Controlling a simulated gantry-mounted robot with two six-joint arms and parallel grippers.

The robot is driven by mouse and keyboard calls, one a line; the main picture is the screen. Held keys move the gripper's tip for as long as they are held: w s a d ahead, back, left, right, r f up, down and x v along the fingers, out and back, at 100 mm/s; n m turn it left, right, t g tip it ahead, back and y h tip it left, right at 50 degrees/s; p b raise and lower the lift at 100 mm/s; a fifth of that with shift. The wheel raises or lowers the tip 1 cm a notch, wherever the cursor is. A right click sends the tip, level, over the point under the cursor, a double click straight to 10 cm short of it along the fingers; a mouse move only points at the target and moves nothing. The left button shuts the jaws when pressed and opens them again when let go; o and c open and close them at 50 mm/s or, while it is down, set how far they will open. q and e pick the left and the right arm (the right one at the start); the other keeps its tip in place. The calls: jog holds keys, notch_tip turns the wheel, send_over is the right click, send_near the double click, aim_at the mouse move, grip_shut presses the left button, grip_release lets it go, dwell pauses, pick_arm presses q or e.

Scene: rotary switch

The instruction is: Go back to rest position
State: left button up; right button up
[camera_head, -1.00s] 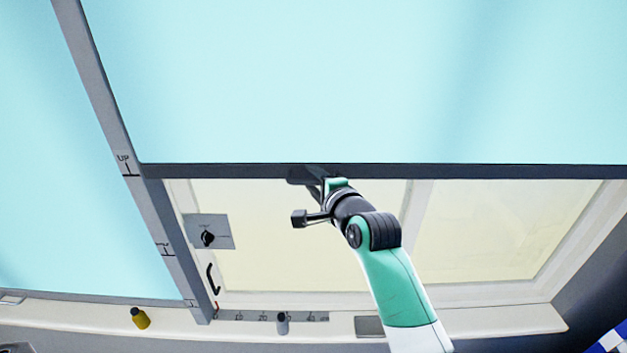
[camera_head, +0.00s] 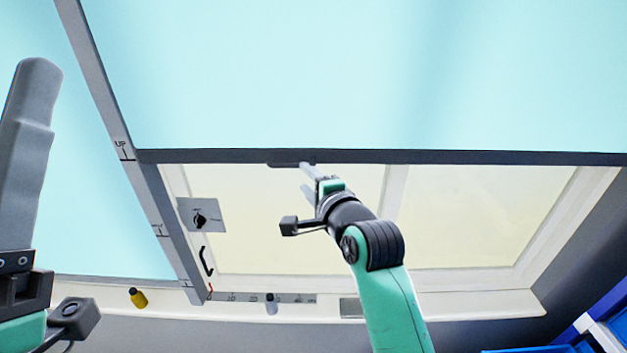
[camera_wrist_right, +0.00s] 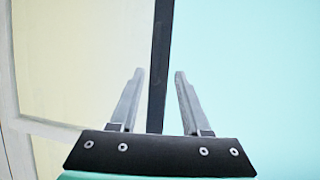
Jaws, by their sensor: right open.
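My right gripper (camera_head: 307,170) is in the middle of the head view, its fingers pointing up towards the dark lower edge of the blue sash. In the right wrist view my right gripper (camera_wrist_right: 154,78) is open, with the dark sash edge (camera_wrist_right: 160,60) showing between the two fingers. Nothing is held in it. I cannot tell whether the fingers touch the edge. My left gripper (camera_head: 28,150) shows at the left border of the head view as a large grey finger pointing up; its opening does not show clearly.
The blue sash (camera_head: 350,75) fills the upper head view. A dark handle (camera_head: 288,164) sits on its lower edge. A rotary switch (camera_head: 200,219) is on a grey plate at the left. A yellow-capped object (camera_head: 138,298) and a grey weight-like object (camera_head: 271,303) stand on the sill below.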

jog(key=d+f, duration=0.2)
jog(key=d, duration=0.2)
jog(key=s+d+r+n+t+h, duration=0.25)
jog(key=s+d+r+t, duration=0.45)
jog(key=d+r, duration=0.55)
jog(key=s+d+r+n+t, duration=0.1)
jog(key=s+r+n+t, duration=0.1)
jog(key=s+r+n, duration=0.2)
jog(key=s+d+r+n+t+h, duration=0.1)
jog(key=s+r+n, duration=0.3)
jog(key=s, duration=0.7)
jog(key=s+d+r+n+t+h, duration=0.1)
jog(key=s+d+r+n+t, duration=0.1)
jog(key=s+r+n, duration=0.2)
jog(key=shift+s+r+t, duration=0.4)
jog(key=shift+s+r, duration=0.55)
jog(key=shift+s, duration=1.2)
